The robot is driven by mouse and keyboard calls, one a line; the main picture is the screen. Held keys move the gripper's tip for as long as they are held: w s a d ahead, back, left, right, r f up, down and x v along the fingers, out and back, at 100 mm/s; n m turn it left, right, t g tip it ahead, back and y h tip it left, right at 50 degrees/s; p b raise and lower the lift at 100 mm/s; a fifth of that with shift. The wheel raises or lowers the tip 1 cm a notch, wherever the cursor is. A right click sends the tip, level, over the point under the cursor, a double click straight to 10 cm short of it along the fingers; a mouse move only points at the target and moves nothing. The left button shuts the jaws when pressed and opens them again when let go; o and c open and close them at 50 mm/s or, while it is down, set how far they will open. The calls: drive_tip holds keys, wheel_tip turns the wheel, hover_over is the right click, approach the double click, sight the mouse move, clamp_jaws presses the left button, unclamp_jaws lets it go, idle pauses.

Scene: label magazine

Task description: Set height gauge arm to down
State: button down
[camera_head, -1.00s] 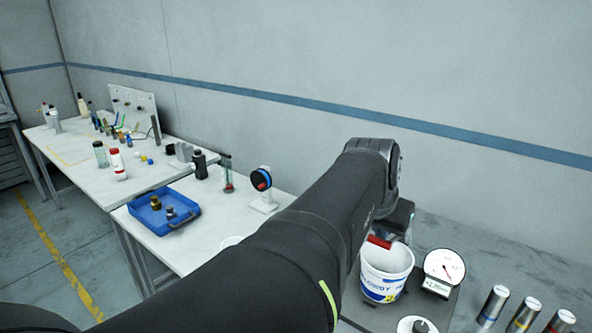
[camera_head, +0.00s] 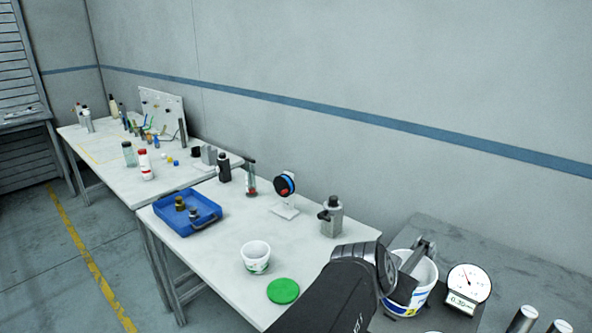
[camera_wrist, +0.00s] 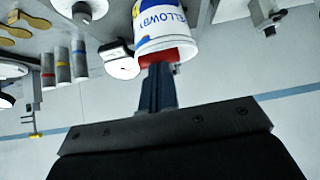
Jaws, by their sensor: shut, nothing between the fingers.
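I cannot pick out the height gauge or its arm with certainty in either view. My gripper (camera_head: 427,246) is at the white bucket in the head view, partly hidden by my wrist. In the wrist view my gripper (camera_wrist: 158,70) is shut and empty, its dark fingers pointing toward the bucket (camera_wrist: 160,30). A red piece (camera_wrist: 172,55) shows just beyond the fingertips, overlapping the bucket's rim; I cannot tell whether they touch. A grey block with a dark projecting part (camera_wrist: 264,12) is at the wrist view's top right.
A round dial with a digital readout (camera_head: 467,287) stands right of the bucket (camera_head: 408,306). Metal cylinders (camera_head: 522,320) are at the lower right. A grey canister (camera_head: 331,216), green disc (camera_head: 283,291), white cup (camera_head: 256,257) and blue tray (camera_head: 205,220) are on the left table.

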idle(0.3)
drive_tip(key=v, duration=0.7)
drive_tip(key=shift+r, duration=0.2)
drive_tip(key=shift+f, duration=0.1)
drive_tip(key=x, duration=0.6)
drive_tip(key=shift+w+d+f, duration=0.15)
drive_tip(key=shift+w+d, duration=0.15)
idle(0.5)
